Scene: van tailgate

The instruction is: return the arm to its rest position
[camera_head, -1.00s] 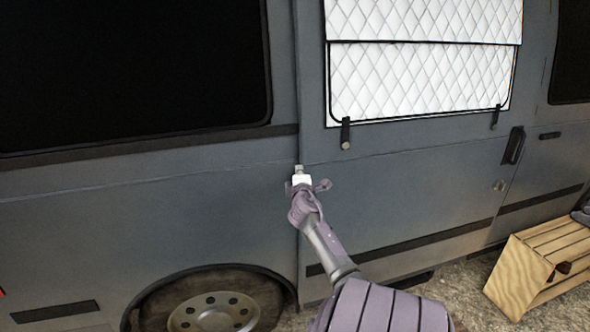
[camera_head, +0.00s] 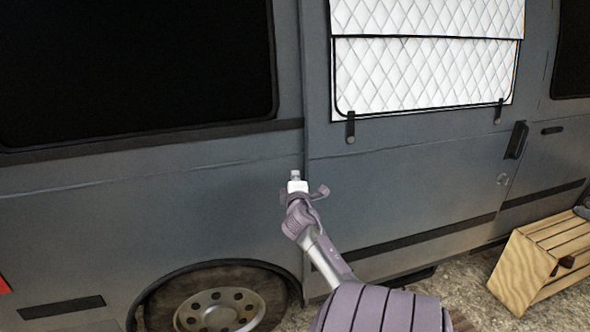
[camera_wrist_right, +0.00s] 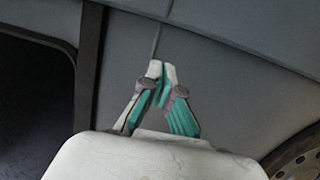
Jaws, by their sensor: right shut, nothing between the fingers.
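My right arm reaches up from the bottom of the head view. My right gripper (camera_head: 295,175) is in front of the van's side, near the vertical seam left of the quilted window. In the right wrist view the fingers (camera_wrist_right: 162,72) are together at the tips, shut, with nothing between them. The van's grey side panel (camera_wrist_right: 215,65) lies beyond them; I cannot tell the exact gap. My left gripper is not in view.
The grey van (camera_head: 420,165) fills most of the view. It has a white quilted window cover (camera_head: 425,75), a dark door handle (camera_head: 516,140) and a wheel (camera_head: 218,312). A slatted wooden crate (camera_head: 535,262) stands on the gravel at the right.

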